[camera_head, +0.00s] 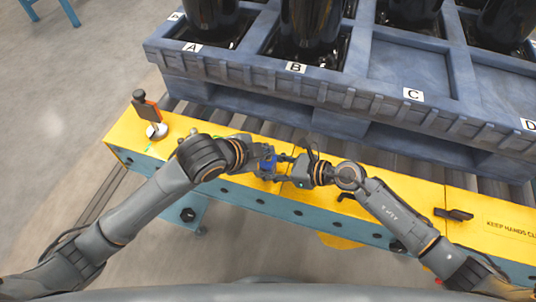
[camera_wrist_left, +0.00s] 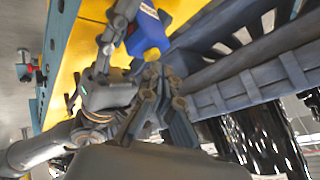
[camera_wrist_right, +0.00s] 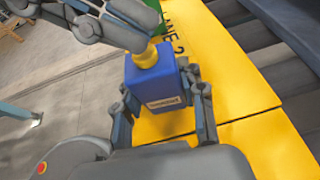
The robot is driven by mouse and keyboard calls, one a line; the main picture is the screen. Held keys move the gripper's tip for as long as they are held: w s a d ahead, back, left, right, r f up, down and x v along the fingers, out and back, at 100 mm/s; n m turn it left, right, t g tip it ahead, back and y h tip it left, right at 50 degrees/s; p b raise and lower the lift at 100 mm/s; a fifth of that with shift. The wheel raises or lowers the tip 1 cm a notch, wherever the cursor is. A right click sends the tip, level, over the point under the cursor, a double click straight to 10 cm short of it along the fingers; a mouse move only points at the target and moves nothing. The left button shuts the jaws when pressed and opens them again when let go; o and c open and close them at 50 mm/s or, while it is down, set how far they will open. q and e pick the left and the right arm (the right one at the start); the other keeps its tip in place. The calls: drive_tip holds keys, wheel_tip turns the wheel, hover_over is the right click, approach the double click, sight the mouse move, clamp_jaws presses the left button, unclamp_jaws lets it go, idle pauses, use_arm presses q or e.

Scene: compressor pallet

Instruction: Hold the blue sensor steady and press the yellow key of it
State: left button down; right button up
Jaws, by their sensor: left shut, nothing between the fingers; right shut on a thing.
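The blue sensor (camera_wrist_right: 160,88) is held between the two fingers of my right gripper (camera_wrist_right: 165,112), above the yellow bench edge. It also shows in the left wrist view (camera_wrist_left: 148,36) and, small, in the head view (camera_head: 268,162). Its yellow key (camera_wrist_right: 146,55) sticks out of one end. My left gripper (camera_wrist_left: 153,66) is shut and empty, with its fingertips right at the yellow key (camera_wrist_left: 151,54). In the right wrist view the left fingertips (camera_wrist_right: 140,42) partly cover the key's end. I cannot tell whether the key is pushed in.
The yellow bench top (camera_head: 400,188) lies under both grippers. Behind it stands a blue pallet (camera_head: 260,72) with lettered compartments and dark cylinders. An orange and black device (camera_head: 147,108) stands at the left end. A black handle (camera_head: 453,214) lies at right.

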use_arm(q)
drive_tip(key=shift+f, duration=0.45)
idle(0.6)
drive_tip(key=shift+r, duration=0.85)
drive_tip(key=shift+r, duration=2.55)
use_arm(e)
drive_tip(key=o, duration=1.3)
